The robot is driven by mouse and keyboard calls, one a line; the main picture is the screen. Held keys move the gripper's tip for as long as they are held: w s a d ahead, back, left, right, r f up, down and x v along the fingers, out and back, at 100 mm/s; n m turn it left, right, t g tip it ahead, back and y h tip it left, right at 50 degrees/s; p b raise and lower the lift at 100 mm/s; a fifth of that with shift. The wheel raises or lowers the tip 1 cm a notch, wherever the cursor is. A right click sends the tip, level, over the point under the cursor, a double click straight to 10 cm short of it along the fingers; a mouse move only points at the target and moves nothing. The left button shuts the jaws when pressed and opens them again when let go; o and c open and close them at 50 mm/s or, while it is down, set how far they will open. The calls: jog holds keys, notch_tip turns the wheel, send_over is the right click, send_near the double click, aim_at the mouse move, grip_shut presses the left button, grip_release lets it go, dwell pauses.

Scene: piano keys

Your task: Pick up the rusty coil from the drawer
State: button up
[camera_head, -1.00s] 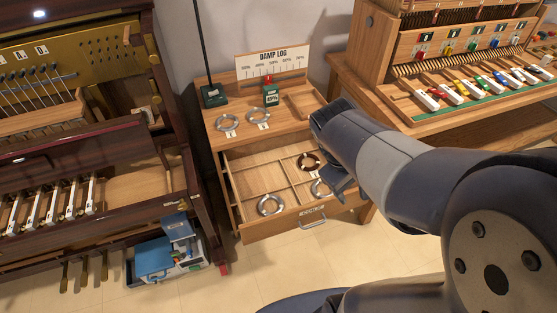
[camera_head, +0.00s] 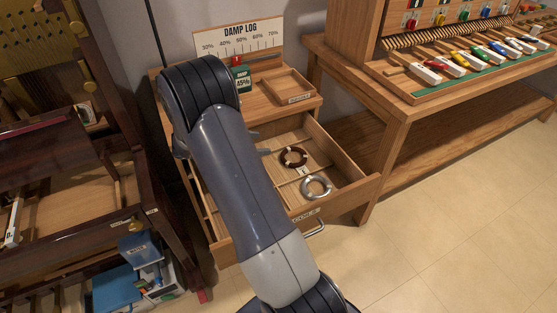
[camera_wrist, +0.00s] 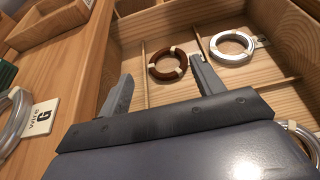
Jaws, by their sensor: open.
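The rusty coil (camera_head: 293,157) is a brown ring with pale ties, lying in a compartment of the open wooden drawer (camera_head: 345,195). It also shows in the wrist view (camera_wrist: 167,64). A silver coil (camera_head: 316,187) lies in the drawer in front of it, and in the wrist view this coil (camera_wrist: 232,47) is to its right. In the wrist view my gripper (camera_wrist: 160,72) is open, its two fingers apart over the drawer. The rusty coil appears between and beyond the fingertips, with nothing held. In the head view my arm hides most of the gripper and the drawer's left part.
Another silver coil (camera_wrist: 304,140) shows partly at the lower right of the wrist view. Wooden dividers split the drawer. A tagged silver coil (camera_wrist: 14,122) lies on the cabinet top. A bench with coloured keys (camera_head: 480,60) stands right; a dark piano case (camera_head: 60,170) stands left.

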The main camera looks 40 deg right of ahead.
send_near(282, 160)
jog(key=shift+d+f+b, duration=0.15)
jog(key=shift+d+b, duration=0.05)
jog(key=shift+b, duration=0.2)
jog(key=x, duration=0.7)
jog(key=shift+s+d+f, duration=0.1)
jog(key=shift+d+f, duration=0.05)
jog(key=shift+d, duration=0.15)
jog(key=shift+c, duration=0.5)
jog(key=c, duration=1.2)
